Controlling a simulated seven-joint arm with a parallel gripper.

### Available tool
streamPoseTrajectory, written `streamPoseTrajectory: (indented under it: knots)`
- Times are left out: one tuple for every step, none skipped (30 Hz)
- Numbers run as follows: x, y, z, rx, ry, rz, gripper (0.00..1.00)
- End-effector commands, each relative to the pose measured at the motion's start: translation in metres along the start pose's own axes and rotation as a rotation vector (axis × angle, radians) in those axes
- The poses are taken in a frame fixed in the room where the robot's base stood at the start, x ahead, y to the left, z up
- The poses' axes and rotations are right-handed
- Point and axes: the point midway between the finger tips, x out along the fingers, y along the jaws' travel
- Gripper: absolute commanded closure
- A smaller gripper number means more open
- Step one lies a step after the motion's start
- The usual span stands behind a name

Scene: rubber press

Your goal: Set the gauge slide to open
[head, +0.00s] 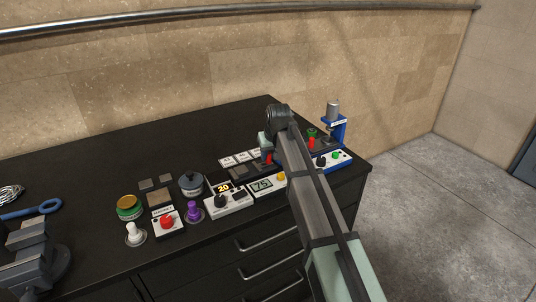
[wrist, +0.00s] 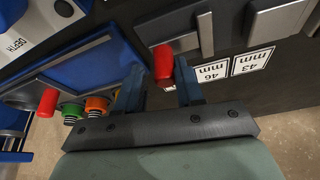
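A red handle (wrist: 163,65) stands between the two fingers of my gripper (wrist: 158,85) in the wrist view. The fingers are open, with a gap on the left side of the handle; the right finger is very close to it, and I cannot tell whether they touch. The handle may belong to the gauge slide, but no gauge label is readable. In the head view a red piece (head: 269,157) shows beside my arm, which hides much of that area. A white panel marked DEPTH (wrist: 25,32) is at the upper left of the wrist view.
Labels for 46 mm (wrist: 213,72) and 43 mm (wrist: 253,61) lie near grey blocks. Another red knob (wrist: 47,102) and coloured springs stand at left. A blue press (head: 338,128) is at the bench's right end. Left of my arm are a white timer box (head: 228,206) and a purple knob (head: 194,212).

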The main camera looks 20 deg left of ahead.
Motion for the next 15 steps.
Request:
streamPoseTrajectory:
  knots:
    - [0.0001, 0.0001, -0.0007, 0.0, 0.001, 0.0, 0.59]
    - [0.0001, -0.0002, -0.0007, 0.0, 0.001, 0.0, 0.56]
    - [0.0001, -0.0004, -0.0006, 0.0, 0.001, -0.001, 0.52]
    - [0.0, -0.0007, -0.0005, -0.001, 0.0, -0.001, 0.52]
    - [0.0001, -0.0009, -0.0004, -0.001, 0.0, -0.002, 0.52]
    - [0.0001, -0.001, -0.0003, -0.001, 0.0, -0.002, 0.52]
    - [0.0001, -0.0012, -0.0003, -0.001, 0.0, -0.002, 0.52]
    - [0.0, -0.0013, -0.0002, -0.001, 0.0, -0.002, 0.52]
    - [0.0, -0.0015, -0.0002, -0.001, 0.0, -0.003, 0.52]
    - [-0.0002, -0.0016, -0.0002, -0.001, 0.0, -0.003, 0.52]
    - [-0.0006, -0.0016, -0.0001, -0.001, 0.0, -0.003, 0.52]
    - [-0.0018, -0.0017, -0.0001, -0.001, 0.0, -0.003, 0.52]
    - [-0.0031, -0.0018, 0.0, -0.001, 0.0, -0.003, 0.52]
    - [-0.005, -0.0018, 0.0, -0.001, 0.0, -0.003, 0.52]
    - [-0.0082, -0.0018, 0.0002, -0.001, 0.0, -0.003, 0.52]
